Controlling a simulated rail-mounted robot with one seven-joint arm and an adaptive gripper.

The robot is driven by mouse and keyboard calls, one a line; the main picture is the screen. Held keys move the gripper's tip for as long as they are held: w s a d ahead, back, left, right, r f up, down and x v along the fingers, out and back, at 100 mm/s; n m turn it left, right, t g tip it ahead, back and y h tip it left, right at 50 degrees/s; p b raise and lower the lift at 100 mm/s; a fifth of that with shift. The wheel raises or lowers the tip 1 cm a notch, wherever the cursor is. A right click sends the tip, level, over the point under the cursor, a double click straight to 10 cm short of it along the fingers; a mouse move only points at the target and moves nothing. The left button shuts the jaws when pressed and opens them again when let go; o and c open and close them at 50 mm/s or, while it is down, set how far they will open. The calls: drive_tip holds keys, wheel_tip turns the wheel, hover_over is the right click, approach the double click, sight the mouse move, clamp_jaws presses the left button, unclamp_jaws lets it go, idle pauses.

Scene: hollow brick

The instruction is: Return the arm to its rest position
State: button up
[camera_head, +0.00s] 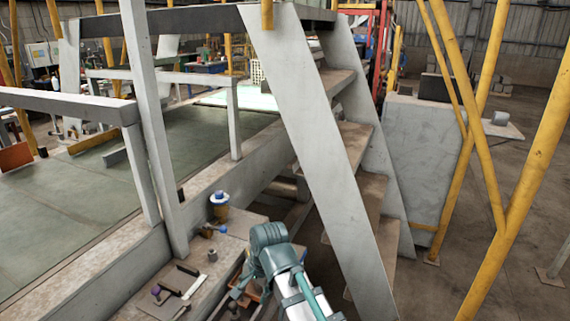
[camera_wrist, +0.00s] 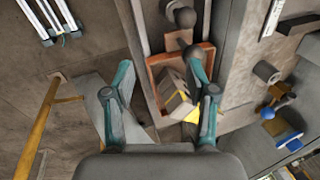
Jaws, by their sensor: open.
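My gripper (camera_wrist: 161,72) shows in the wrist view with its two teal fingers spread apart and nothing held between them. Past the fingers is an orange-rimmed tray (camera_wrist: 152,88). A pale block-like thing (camera_wrist: 174,98), perhaps the hollow brick, lies in the tray with something yellow beside it; the right finger partly covers it. In the head view my teal and white arm (camera_head: 272,250) reaches in from the bottom centre. My gripper cannot be made out there.
Left of my arm, a ledge holds a yellow pot with a blue and white top (camera_head: 219,206), a grey cylinder (camera_head: 212,255) and several small tools. A grey metal staircase (camera_head: 322,150) rises close on the right. Yellow posts (camera_head: 520,190) stand further right.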

drive_tip(key=s+d+f+n+g+h, duration=0.1)
drive_tip(key=s+d+f+n, duration=0.15)
drive_tip(key=d+f, duration=1.15)
drive_tip(key=s+d+f+n+g+h, duration=0.1)
drive_tip(key=s+d+f+n+h, duration=0.15)
drive_tip(key=d+f, duration=1.15)
drive_tip(key=s+f+g, duration=0.2)
drive_tip(key=s+f, duration=0.3)
drive_tip(key=s, duration=0.4)
drive_tip(key=s+f+g, duration=0.2)
drive_tip(key=s+f, duration=0.4)
drive_tip(key=s, duration=0.4)
drive_tip(key=s+f+g, duration=0.2)
drive_tip(key=s+f, duration=0.4)
drive_tip(key=s, duration=0.3)
drive_tip(key=shift+s+a+g+y, duration=0.25)
drive_tip(key=shift+s+g+y, duration=0.05)
drive_tip(key=shift+y, duration=0.15)
